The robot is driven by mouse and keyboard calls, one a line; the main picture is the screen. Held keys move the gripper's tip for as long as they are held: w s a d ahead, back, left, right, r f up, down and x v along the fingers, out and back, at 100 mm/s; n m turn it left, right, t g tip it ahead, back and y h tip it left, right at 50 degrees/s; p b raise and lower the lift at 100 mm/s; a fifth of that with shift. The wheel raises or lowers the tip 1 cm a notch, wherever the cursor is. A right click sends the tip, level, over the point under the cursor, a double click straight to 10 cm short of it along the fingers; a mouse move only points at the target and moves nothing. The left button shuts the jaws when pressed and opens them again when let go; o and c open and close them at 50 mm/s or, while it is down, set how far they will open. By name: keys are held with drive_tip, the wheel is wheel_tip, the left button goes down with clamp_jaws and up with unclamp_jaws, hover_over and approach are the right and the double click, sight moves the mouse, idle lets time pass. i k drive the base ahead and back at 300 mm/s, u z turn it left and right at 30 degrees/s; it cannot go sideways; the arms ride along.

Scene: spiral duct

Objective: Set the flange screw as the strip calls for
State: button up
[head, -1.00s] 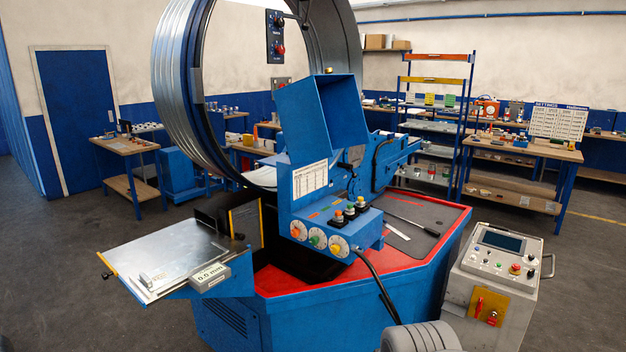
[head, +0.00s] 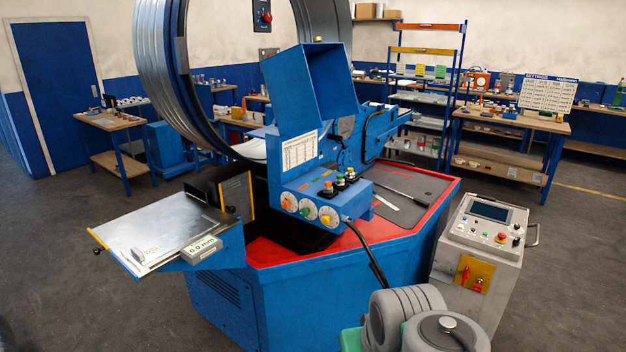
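The blue duct machine (head: 330,285) stands in the middle with a red-edged top. Its blue control box (head: 318,207) carries three dials in a row: an orange one (head: 289,203) at left, a green one (head: 307,209) in the middle and a yellow one (head: 327,216) at right. Black-topped knobs (head: 339,183) stand above them. A printed chart (head: 299,150) is on the panel behind. The small readout (head: 201,249) by the silver plate shows 0.0 mm. I cannot tell which part is the flange screw or the strip. My gripper is not in view; grey rounded arm links of mine show at the bottom right.
A grey control console (head: 487,240) stands right of the machine. The silver plate table (head: 165,235) juts out at left. A large ribbed metal ring (head: 165,80) rises behind. A settings board (head: 547,93) stands on a bench at back right. Floor in front is open.

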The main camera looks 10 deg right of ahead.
sight(326, 219)
drive_tip(key=u, duration=0.25)
drive_tip(key=i, duration=0.25)
drive_tip(key=u, duration=1.05)
drive_tip(key=i, duration=0.7)
drive_tip(key=u, duration=0.45)
drive_tip(key=i, duration=0.85)
drive_tip(key=z, duration=1)
drive_tip(key=i, duration=0.55)
drive_tip(key=z, duration=0.65)
